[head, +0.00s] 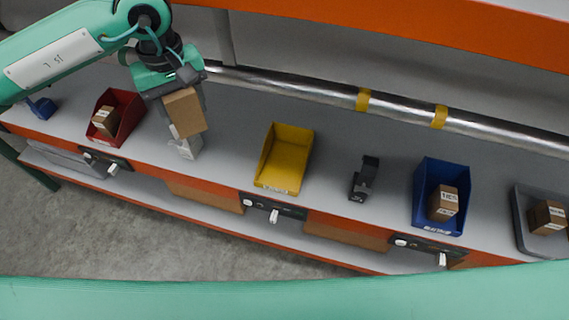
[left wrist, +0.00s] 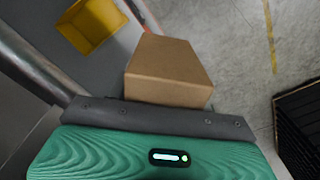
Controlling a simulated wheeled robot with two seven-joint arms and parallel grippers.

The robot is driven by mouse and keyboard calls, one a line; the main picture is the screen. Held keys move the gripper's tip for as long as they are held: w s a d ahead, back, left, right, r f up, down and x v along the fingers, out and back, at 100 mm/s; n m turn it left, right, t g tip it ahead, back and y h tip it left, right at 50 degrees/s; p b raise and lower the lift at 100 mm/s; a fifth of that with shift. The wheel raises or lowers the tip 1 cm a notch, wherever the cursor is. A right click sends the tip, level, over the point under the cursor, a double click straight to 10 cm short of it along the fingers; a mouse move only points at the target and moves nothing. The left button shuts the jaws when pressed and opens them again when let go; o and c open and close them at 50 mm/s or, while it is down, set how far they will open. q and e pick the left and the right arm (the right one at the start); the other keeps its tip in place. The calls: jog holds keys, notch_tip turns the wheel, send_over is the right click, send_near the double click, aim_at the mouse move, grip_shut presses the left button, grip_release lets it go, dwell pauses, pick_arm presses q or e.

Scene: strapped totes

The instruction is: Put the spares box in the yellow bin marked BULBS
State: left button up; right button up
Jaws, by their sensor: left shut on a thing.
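My left gripper (head: 183,108) is shut on a brown cardboard box (head: 185,112) and holds it above the shelf, between the red bin and the yellow bin. The box also shows in the left wrist view (left wrist: 168,72), close to the palm. Its label cannot be seen. The yellow bin (head: 285,158) stands to the right of the gripper in the head view and looks empty; the writing on its front is too small to read. The yellow bin also shows in the left wrist view (left wrist: 92,22), at the upper left. My right gripper is not in view.
A red bin (head: 130,118) and a blue bin (head: 428,178) each hold a labelled box. A dark device (head: 364,178) stands between the yellow and blue bins. A grey tray (head: 523,215) with a box is at far right. A metal pipe (head: 310,88) runs behind.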

pick_arm(q)
jog(key=w+a+f+m, duration=0.1)
jog(key=a+f+m, duration=0.2)
jog(key=f, duration=0.6)
jog(key=m, duration=0.2)
jog(key=shift+a+f+m, duration=0.25)
jog(key=shift+a+m, duration=0.05)
jog(key=shift+a, duration=0.05)
